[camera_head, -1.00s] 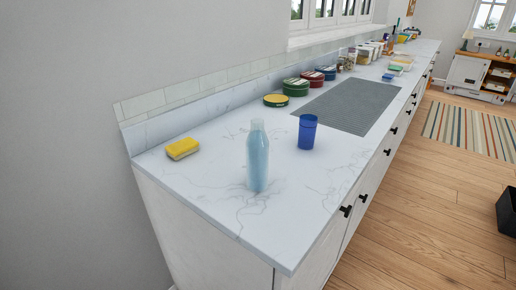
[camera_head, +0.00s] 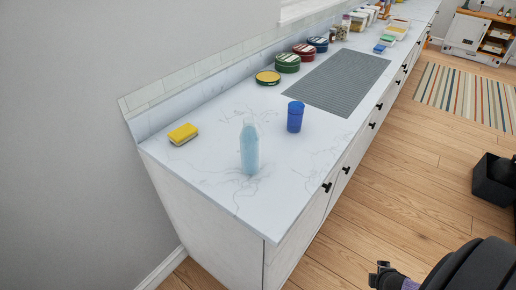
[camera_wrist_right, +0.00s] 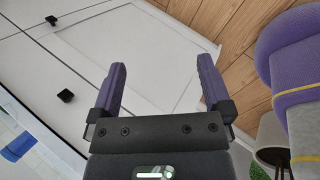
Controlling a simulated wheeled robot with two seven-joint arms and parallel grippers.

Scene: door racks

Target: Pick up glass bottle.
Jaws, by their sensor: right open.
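The glass bottle (camera_head: 250,148) is pale blue and see-through. It stands upright on the white marble counter (camera_head: 215,185) near its close end, with nothing touching it. My right gripper (camera_wrist_right: 162,85) is open and empty in the right wrist view, its two purple fingers apart in front of the white cabinet front. Part of my right arm shows at the lower right of the head view, well to the right of the counter and the bottle. My left gripper is not in view.
A blue cup (camera_head: 295,117) stands right of the bottle. A yellow sponge (camera_head: 183,133) lies to its left. Several round tins (camera_head: 287,63) and a grey ribbed mat (camera_head: 338,83) are farther back. Black handles (camera_head: 326,187) stick out from the cabinet front. A dark bin (camera_head: 492,180) stands on the floor.

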